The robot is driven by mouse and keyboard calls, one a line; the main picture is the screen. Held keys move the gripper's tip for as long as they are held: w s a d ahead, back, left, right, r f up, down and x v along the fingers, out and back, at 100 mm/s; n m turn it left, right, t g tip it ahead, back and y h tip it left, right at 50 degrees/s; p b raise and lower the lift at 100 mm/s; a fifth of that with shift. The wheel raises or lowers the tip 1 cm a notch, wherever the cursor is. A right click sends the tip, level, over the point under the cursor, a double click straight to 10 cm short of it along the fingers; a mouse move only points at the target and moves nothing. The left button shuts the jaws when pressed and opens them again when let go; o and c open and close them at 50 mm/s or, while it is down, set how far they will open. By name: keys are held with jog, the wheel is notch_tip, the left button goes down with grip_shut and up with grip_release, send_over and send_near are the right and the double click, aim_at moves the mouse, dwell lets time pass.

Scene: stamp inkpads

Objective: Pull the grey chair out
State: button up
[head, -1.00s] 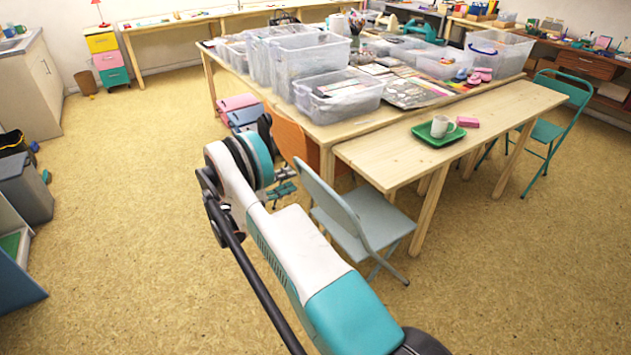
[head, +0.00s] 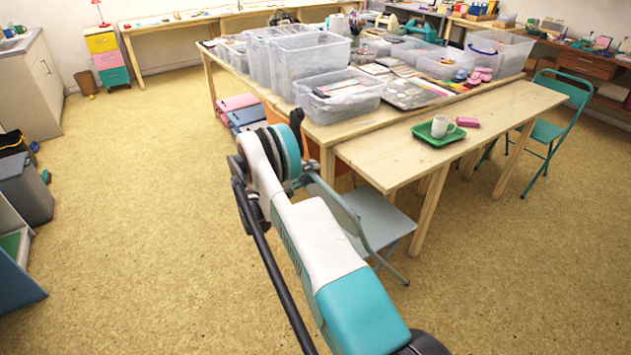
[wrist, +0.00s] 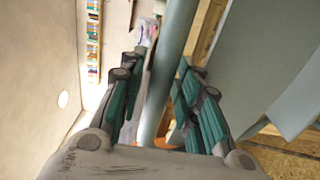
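The grey chair (head: 382,222) stands at the near left end of the narrow wooden table (head: 470,130), beside a table leg. My arm hides part of its backrest in the head view. In the wrist view a grey-blue tube (wrist: 176,45) of the chair's frame runs between the fingers of my gripper (wrist: 162,66). A broad grey-blue chair panel (wrist: 262,55) lies right of the fingers. My gripper is hidden behind my arm in the head view.
An orange chair (head: 312,135) is tucked in behind. A green chair (head: 545,132) stands at the far right.

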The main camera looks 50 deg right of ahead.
grip_shut()
jog(key=shift+r, duration=0.2)
jog(key=shift+r+p, duration=1.15)
jog(key=shift+p, duration=0.15)
jog(key=shift+w, duration=0.1)
